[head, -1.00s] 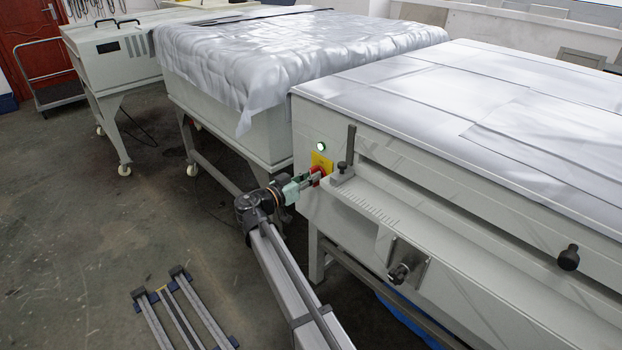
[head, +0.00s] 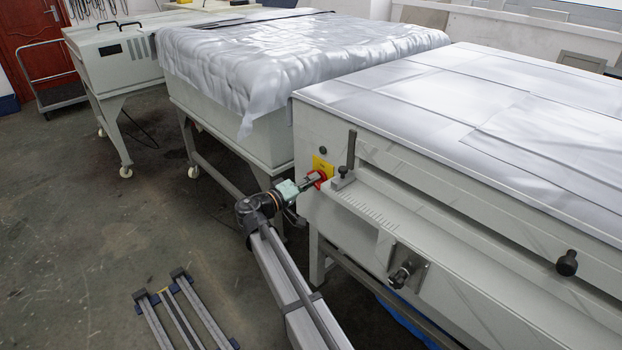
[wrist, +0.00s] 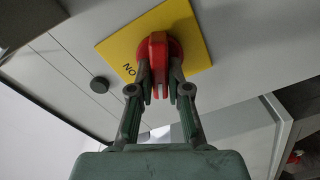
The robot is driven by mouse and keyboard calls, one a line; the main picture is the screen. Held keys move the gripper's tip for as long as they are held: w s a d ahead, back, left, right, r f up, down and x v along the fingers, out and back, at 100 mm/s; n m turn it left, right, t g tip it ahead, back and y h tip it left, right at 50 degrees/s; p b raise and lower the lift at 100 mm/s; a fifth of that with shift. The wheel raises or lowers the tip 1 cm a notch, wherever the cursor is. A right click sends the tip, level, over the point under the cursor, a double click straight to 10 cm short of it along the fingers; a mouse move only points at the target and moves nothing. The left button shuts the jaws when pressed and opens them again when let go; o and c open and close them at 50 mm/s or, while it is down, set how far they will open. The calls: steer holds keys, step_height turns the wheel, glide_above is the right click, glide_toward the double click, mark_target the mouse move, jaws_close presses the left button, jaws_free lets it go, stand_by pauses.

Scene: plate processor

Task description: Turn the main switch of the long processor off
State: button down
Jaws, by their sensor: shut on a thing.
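The long processor (head: 312,125) is the pale grey machine at the right of the head view. Its main switch is a red knob (wrist: 157,50) on a yellow plate (wrist: 196,38), which also shows in the head view (head: 322,163). My gripper (wrist: 161,88) is shut on the red knob's handle, one finger on each side. In the head view my gripper (head: 309,182) reaches the knob from the left, rolled to one side. The round lamp (head: 323,150) above the plate is dark. It shows as a dark disc in the wrist view (wrist: 99,85). Lettering reading ON shows on the plate.
A black-knobbed bracket (head: 344,178) and a ledge stand close to the right of the switch. A foil-covered machine (head: 225,125) stands behind on the left. A low frame (head: 180,310) lies on the floor at the lower left. Open floor lies left of my arm.

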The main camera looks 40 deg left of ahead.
steer(key=n+p, duration=0.2)
steer(key=n, duration=0.3)
steer(key=shift+f+n, duration=0.1)
steer(key=shift+n, duration=0.2)
stand_by(0.4)
steer(key=c, duration=1.1)
jaws_free()
steer(key=s, duration=0.4)
steer(key=s+a, duration=0.1)
steer(key=s, duration=0.2)
steer(key=s+a, duration=0.1)
steer(key=s, duration=0.3)
steer(key=shift+s+a, duration=0.2)
steer(key=shift+s, duration=0.15)
